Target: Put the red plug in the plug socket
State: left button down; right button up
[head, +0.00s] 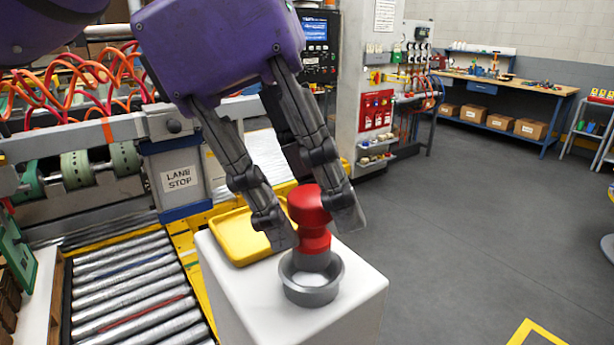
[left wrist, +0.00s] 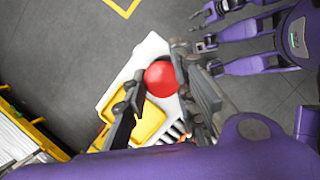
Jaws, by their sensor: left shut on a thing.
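The red plug (head: 309,207) has a round head and a narrower neck. My left gripper (head: 316,232) is shut on it, one finger on each side. The plug is upright, with its lower end at the far rim of the grey ring-shaped plug socket (head: 311,293) on a white stand. I cannot tell whether its lower end is inside the ring or just above it. In the left wrist view the plug's round red top (left wrist: 161,78) sits between the fingers, and the socket is hidden. My right gripper (left wrist: 204,31) shows there at the upper right, open and empty.
A yellow tray (head: 231,238) lies on the white stand (head: 352,305) behind the socket. A roller conveyor (head: 125,290) with a yellow edge runs to the left. A "LANE STOP" post (head: 178,180) stands behind it.

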pick_arm(q)
jog(key=shift+f, duration=0.2)
jog(key=shift+f, duration=0.35)
dwell(0.4)
jog(key=shift+f+b, duration=0.55)
jog(key=shift+f, duration=0.3)
dwell(0.4)
jog(key=c, duration=1.4)
grip_release()
jog(key=shift+o, duration=0.2)
jog(key=shift+r, duration=0.1)
